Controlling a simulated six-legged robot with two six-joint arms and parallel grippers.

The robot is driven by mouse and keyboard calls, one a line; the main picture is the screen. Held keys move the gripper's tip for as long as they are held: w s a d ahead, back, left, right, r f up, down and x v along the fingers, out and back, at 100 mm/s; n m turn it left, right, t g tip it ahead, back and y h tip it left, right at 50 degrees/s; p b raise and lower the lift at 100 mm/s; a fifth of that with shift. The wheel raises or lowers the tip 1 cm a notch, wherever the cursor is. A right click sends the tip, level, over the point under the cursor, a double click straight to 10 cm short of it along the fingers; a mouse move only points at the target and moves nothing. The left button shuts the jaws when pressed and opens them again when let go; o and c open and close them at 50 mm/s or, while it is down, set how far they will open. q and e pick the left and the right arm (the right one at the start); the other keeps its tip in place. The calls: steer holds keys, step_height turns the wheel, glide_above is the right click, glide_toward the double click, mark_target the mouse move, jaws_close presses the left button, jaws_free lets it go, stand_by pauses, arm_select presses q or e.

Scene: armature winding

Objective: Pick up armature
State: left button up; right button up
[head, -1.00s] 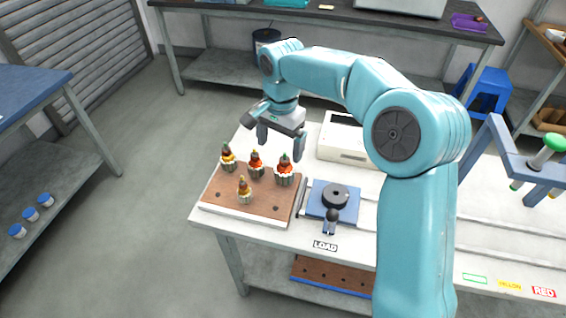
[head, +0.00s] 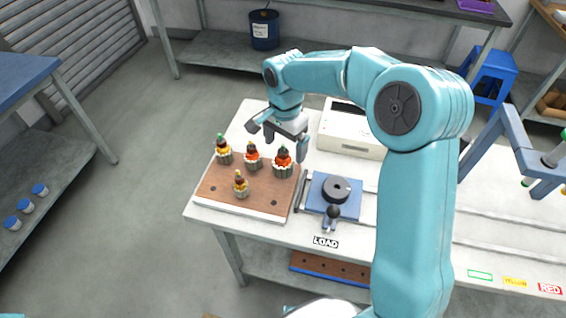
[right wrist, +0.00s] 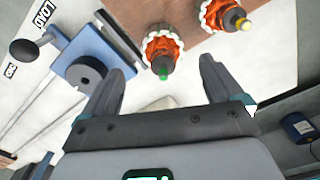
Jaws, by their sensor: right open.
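Several armatures stand upright on a brown board at the left of the table. My right gripper (head: 283,145) is open and empty, above the back edge of the board near the right red armature. In the right wrist view, a red armature (right wrist: 162,52) lies just beyond the fingers (right wrist: 160,85), with another red one (right wrist: 226,14) farther right.
A blue fixture (head: 351,205) with a dark round disc and a black-knobbed lever stands right of the brown board (head: 217,193). A pale box (head: 345,137) sits behind it. The LOAD label (head: 325,242) is at the table's front edge.

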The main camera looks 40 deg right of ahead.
mark_target(283, 158)
step_height(283, 158, down, 6)
steer(key=shift+w+a+r+p, duration=0.1)
steer(key=shift+a+r+p, duration=0.05)
steer(key=shift+p, duration=0.15)
steer(key=c, duration=1.6)
steer(key=shift+w, duration=0.1)
steer(key=shift+r, duration=0.2)
